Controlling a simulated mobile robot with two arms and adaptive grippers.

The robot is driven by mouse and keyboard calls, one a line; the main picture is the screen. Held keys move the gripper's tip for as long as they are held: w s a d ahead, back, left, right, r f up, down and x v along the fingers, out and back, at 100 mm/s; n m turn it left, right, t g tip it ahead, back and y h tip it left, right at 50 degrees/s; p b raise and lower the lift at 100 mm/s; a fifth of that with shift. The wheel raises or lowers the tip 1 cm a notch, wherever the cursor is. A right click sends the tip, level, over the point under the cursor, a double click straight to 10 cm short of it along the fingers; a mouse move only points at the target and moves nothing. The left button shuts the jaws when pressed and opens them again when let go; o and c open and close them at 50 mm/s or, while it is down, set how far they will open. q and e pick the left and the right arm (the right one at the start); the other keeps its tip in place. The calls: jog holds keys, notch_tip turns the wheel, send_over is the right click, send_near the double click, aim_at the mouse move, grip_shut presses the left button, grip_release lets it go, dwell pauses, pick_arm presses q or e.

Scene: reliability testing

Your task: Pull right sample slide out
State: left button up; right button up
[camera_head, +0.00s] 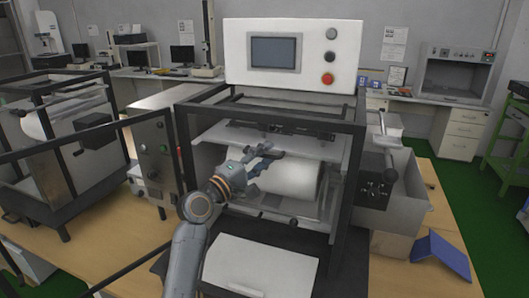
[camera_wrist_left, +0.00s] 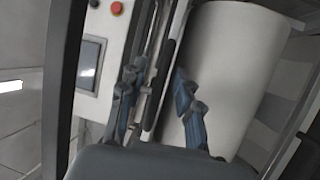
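The test machine has a dark frame (camera_head: 359,150) and a white control panel (camera_head: 235,50) on top. My left gripper (camera_head: 268,158) is inside its front opening, below a pale shelf plate (camera_head: 325,147) and at the left end of a white cylinder (camera_head: 297,182). In the left wrist view, the fingers of my left gripper (camera_wrist_left: 157,97) are spread apart, with a dark bar (camera_wrist_left: 158,85) showing between them; I cannot tell whether they touch it. The white cylinder (camera_wrist_left: 230,70) is right beside the right finger. I cannot tell which part is the right sample slide. My right gripper is not in view.
A white panel (camera_head: 262,268) slopes out at the machine's lower front. A control box with a knob (camera_head: 163,148) stands at its left, and a grey box (camera_head: 397,200) at its right. A blue folded item (camera_head: 440,252) lies on the wooden table (camera_head: 440,208).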

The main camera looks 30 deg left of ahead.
pick_arm(q)
jog(key=shift+w, duration=0.15)
jog(key=shift+c, duration=0.4)
grip_shut()
jog(key=shift+f, duration=0.1)
